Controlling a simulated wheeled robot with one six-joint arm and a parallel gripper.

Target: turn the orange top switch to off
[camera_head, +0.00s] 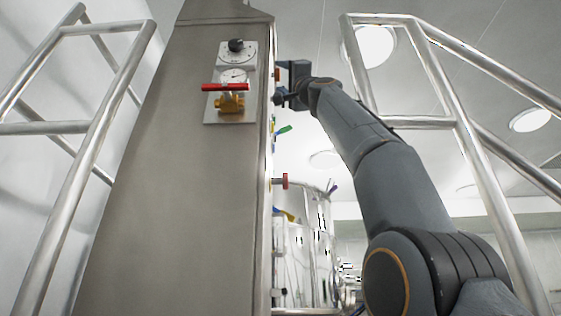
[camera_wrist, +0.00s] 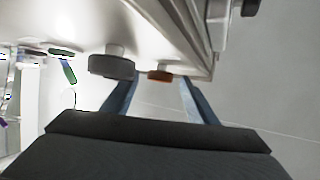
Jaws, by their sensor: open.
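The orange switch (camera_wrist: 159,76) shows as a small round knob on the pale cabinet face in the wrist view. A sliver of orange (camera_head: 277,74) also shows at the cabinet's right edge in the head view. My gripper (camera_head: 282,82) is at that edge, with its fingers pointing at the cabinet's side. In the wrist view my gripper (camera_wrist: 158,88) is open, and the orange switch appears between its two fingers, near their tips. I cannot tell whether the fingers touch it. The switch's pointer and markings are not visible.
A larger grey knob (camera_wrist: 112,66) sits left of the orange switch, close to the left finger. The metal cabinet (camera_head: 180,200) carries a red-handled valve (camera_head: 225,87) and a black knob (camera_head: 236,45) on its front. Metal railings (camera_head: 455,110) stand right of my arm.

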